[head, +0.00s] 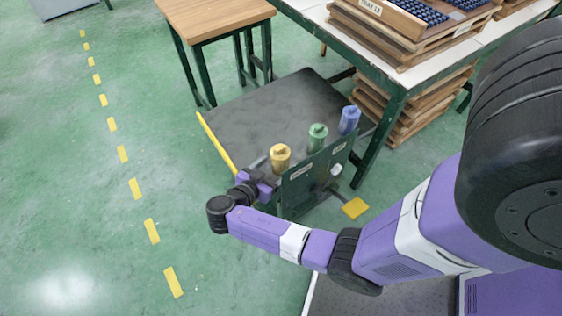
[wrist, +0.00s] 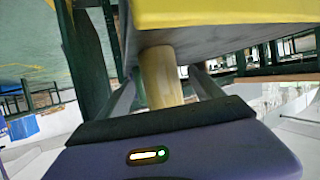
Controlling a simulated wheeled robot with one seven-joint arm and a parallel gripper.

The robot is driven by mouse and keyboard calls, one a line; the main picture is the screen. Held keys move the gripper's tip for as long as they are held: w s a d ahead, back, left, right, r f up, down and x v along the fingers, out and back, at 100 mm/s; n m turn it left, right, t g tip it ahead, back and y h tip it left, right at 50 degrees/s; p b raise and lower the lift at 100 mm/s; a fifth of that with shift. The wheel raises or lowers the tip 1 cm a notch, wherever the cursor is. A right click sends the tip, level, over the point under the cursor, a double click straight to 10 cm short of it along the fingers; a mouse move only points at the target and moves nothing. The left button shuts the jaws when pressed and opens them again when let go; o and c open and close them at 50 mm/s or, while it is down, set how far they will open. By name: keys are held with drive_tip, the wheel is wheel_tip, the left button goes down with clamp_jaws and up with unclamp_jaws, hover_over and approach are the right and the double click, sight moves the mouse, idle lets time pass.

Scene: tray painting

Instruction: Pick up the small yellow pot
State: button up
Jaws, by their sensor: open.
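The small yellow pot (head: 280,158) stands at the left of a row of three pots, behind a dark green labelled panel (head: 315,180). My gripper (head: 264,176) is just left of and below it in the head view, its fingertips partly hidden. In the wrist view my gripper (wrist: 163,92) is open, with one finger on each side of a tan-yellow upright cylinder, which looks like the yellow pot (wrist: 161,75). The pot meets a grey surface with a broad yellow edge (wrist: 235,12). I cannot tell whether the fingers touch the pot.
A green pot (head: 318,138) and a blue pot (head: 349,120) stand to the right of the yellow one. A white-topped table (head: 340,42) with stacked wooden trays (head: 385,40) is behind right, a wooden stool (head: 215,16) behind. Green floor lies open at left.

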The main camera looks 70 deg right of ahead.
sight(276, 166)
drive_tip(key=x, duration=0.4)
drive_tip(key=shift+c, duration=0.5)
drive_tip(key=c, duration=0.9)
drive_tip(key=shift+c, duration=0.2)
drive_tip(key=shift+w+r, duration=0.1)
